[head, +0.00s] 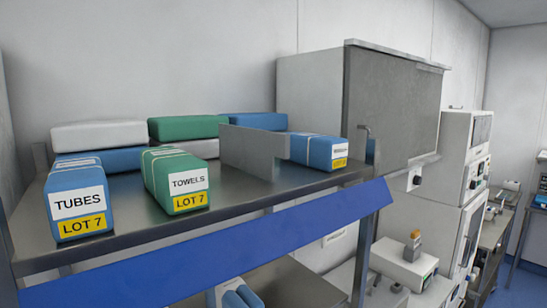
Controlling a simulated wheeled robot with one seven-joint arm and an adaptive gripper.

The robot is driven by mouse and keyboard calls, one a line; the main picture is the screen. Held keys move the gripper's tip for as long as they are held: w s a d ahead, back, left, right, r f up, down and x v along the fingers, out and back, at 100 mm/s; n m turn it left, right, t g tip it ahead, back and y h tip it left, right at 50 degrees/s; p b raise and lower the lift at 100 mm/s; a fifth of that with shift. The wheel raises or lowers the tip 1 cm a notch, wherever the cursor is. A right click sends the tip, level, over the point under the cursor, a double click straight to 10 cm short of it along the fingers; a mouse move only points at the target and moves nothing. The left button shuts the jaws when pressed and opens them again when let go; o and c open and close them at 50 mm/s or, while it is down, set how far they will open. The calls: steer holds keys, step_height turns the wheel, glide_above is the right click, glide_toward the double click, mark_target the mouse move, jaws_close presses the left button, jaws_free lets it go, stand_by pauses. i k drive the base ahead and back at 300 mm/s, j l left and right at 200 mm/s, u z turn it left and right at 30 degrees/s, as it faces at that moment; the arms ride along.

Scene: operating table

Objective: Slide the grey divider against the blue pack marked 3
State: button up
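The grey divider (251,150) stands upright on the metal shelf, between the green TOWELS pack (174,179) and a blue pack (318,152) at the right end. The divider hides part of that blue pack's left side, so I cannot tell whether they touch. The blue pack has a white label with small unreadable print and a yellow strip below; I cannot read a 3 on it. Another blue pack (77,201), labelled TUBES, LOT 7, stands at the left front. I see no legible 3 on any pack. My gripper is not in view.
The metal shelf (240,194) has a blue front panel (230,254) and an upright post at its right end. White, green and blue packs lie stacked along the back. Bare shelf shows between the TOWELS pack and the divider. A grey cabinet (393,108) stands behind right.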

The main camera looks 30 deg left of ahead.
mark_target(254, 152)
steer(key=u, duration=1.45)
